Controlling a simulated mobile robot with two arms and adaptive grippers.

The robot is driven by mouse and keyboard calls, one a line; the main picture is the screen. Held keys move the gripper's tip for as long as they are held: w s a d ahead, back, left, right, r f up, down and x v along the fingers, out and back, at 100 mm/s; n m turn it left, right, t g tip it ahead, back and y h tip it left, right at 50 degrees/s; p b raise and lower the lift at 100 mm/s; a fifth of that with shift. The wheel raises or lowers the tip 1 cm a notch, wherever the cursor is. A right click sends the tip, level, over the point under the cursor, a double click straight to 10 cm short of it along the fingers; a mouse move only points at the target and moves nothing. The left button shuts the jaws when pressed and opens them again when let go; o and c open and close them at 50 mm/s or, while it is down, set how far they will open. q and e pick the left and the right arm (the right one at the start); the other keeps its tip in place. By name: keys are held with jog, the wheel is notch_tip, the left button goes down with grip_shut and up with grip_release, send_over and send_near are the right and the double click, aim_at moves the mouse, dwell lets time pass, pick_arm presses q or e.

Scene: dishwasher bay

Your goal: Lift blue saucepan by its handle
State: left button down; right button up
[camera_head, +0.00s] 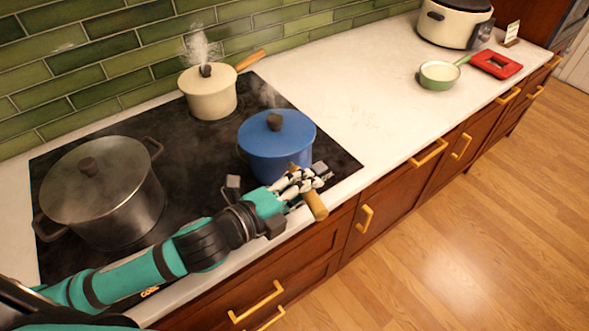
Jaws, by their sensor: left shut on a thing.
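The blue saucepan (268,152) stands upright at the front right of the black cooktop, with its blue lid on and steam above it. No gap shows between the pan and the cooktop. Its wooden handle (315,206) points toward the front edge of the counter. My left gripper (303,183) is shut around the handle, close to the pan; the fingers hide the part of the handle nearest the pan. My right gripper is not in view.
A large dark pot (103,205) stands at the left of the cooktop (190,160). A cream saucepan (208,98) steams at the back. A green pan (438,80), a red trivet (496,64) and a cream cooker (452,25) stand at the far right. The counter (370,90) between is clear.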

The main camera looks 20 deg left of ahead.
aim_at(313, 208)
pick_arm(q)
jog(key=s+d, duration=0.2)
jog(key=s, duration=0.1)
jog(key=shift+s+d+r, duration=0.2)
jog(key=shift+d+r, duration=0.05)
jog(key=shift+r, duration=0.15)
jog(key=shift+s+d+r, duration=0.15)
jog(key=shift+s+d, duration=0.1)
jog(key=shift+s, duration=0.15)
jog(key=shift+s+d+r+p, duration=0.1)
jog(key=shift+r+p, duration=0.25)
jog(key=shift+p, duration=0.2)
jog(key=shift+r+p, duration=1.1)
jog(key=shift+p, duration=0.3)
